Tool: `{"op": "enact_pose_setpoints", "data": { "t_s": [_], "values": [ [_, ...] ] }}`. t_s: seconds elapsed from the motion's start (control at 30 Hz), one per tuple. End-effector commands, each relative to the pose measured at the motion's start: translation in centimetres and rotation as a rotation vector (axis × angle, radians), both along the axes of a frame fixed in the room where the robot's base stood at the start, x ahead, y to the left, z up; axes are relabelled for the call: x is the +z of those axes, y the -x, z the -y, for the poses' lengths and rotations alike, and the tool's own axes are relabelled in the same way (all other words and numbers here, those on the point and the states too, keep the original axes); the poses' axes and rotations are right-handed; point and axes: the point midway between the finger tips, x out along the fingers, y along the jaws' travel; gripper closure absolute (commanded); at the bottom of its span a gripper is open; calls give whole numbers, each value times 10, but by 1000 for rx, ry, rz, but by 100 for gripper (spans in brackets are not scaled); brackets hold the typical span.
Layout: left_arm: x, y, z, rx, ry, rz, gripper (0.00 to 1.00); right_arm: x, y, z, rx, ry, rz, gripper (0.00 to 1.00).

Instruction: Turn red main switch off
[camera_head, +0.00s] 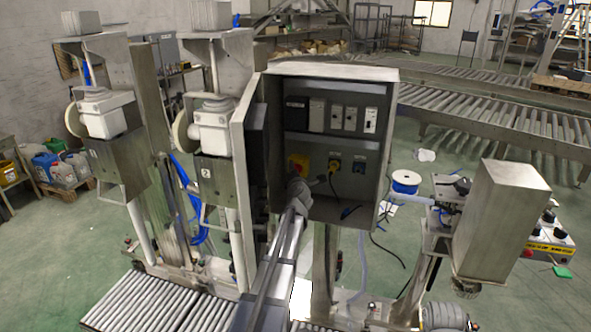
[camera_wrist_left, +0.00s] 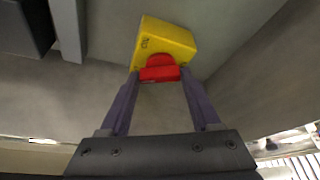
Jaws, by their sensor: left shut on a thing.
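The red main switch is a red knob on a yellow box, low inside the open grey cabinet (camera_head: 352,200). The yellow box (camera_head: 296,160) shows in the head view, its lower part hidden behind my gripper. In the left wrist view the red knob (camera_wrist_left: 160,72) sticks out below the yellow box (camera_wrist_left: 170,38), its bar lying crosswise in the picture. My left gripper (camera_wrist_left: 160,76) has one finger at each end of the red knob and is shut on it. In the head view my left gripper (camera_head: 303,182) reaches up into the cabinet. My right gripper is not in view.
The cabinet door (camera_head: 242,150) stands open on the left. A yellow plug with a cable (camera_head: 333,164) sits right of the switch, close to my gripper. Several breakers (camera_head: 340,117) line the upper row. A blue spool (camera_head: 405,182) stands right of the cabinet.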

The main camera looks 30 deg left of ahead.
Motion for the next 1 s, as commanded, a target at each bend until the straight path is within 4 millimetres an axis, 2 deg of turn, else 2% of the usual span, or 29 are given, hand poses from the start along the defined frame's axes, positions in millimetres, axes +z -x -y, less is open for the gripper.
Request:
{"op": "enact_pose_setpoints", "data": {
  "t_s": [0.1,0.4,0.97,1.0],
  "values": [
    [2,1,-1,3,70,16,92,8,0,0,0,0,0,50],
    [1,1,-1,2,177,41,92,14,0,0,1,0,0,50],
    [0,1,-1,3,203,46,92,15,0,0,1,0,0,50],
    [0,1,-1,4,203,45,35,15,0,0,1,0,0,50]
  ]
}}
